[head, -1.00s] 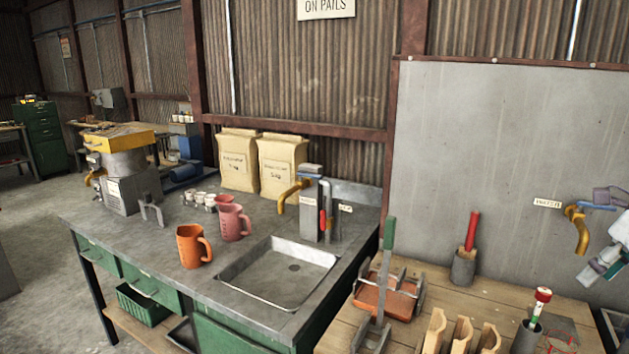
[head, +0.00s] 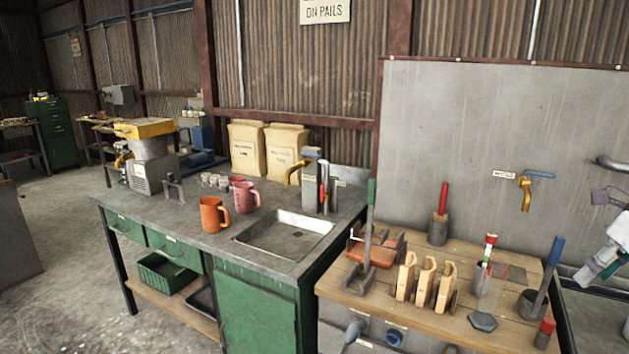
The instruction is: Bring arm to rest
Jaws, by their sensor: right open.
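My right gripper (head: 594,234) shows at the far right edge of the head view, its fingers apart with nothing seen between them. It is partly cut off by the picture edge. It appears to the right of a wall tap with a blue lever (head: 526,192), with a visible gap between them. My left gripper is not in view.
A wooden-topped bench (head: 400,303) holds wooden blocks, a red-handled tool (head: 443,198) and a blue-handled tool in a cup (head: 549,275). A grey counter (head: 190,243) with a sink (head: 285,236) carries an orange jug (head: 213,214) and a pink jug (head: 246,197). Open floor lies at left.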

